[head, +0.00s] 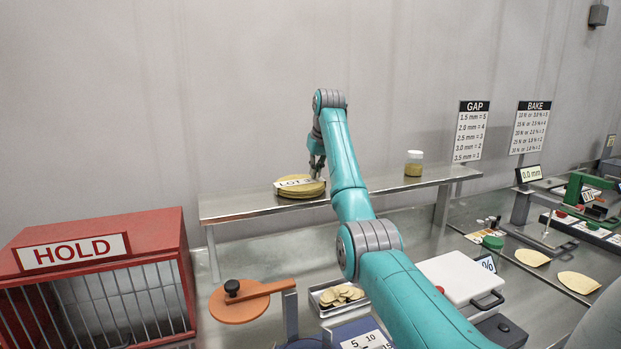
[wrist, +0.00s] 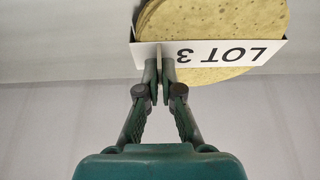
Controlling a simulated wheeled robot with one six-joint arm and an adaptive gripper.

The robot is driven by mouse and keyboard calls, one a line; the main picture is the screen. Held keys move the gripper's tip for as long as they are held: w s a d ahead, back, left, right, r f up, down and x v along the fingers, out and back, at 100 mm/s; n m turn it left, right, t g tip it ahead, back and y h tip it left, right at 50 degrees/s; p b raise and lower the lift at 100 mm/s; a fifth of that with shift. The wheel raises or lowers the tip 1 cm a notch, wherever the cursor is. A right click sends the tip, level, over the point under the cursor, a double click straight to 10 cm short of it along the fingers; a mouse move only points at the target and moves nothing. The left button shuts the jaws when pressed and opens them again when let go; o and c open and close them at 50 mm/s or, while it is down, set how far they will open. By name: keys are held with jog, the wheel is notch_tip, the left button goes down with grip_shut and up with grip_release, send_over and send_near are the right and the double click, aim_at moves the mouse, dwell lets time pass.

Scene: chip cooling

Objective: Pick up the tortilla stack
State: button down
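The tortilla stack (head: 288,193) is a round yellow pile with a white LOT 3 card, on the left part of the steel shelf. In the wrist view the stack (wrist: 220,14) is at the top, with the lettered card (wrist: 270,52) across its near side. My gripper (head: 317,172) is at the stack's right side in the head view. In the wrist view my gripper's fingers (wrist: 160,72) are close together with a thin pale tab of the card between them. They look closed on this tab. The stack appears to rest on the shelf; its underside is hidden.
The shelf (head: 235,207) also holds a lidded jar (head: 414,163) to the right. A red HOLD cage (head: 95,275) stands at left. Below are an orange paddle-shaped disc (head: 238,306), a chip tray (head: 340,296) and a white box (head: 462,276). The shelf between stack and jar is clear.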

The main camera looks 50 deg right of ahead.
notch_tip(320, 180, up, 10)
jog(key=shift+f, duration=0.2)
jog(key=shift+a, duration=0.1)
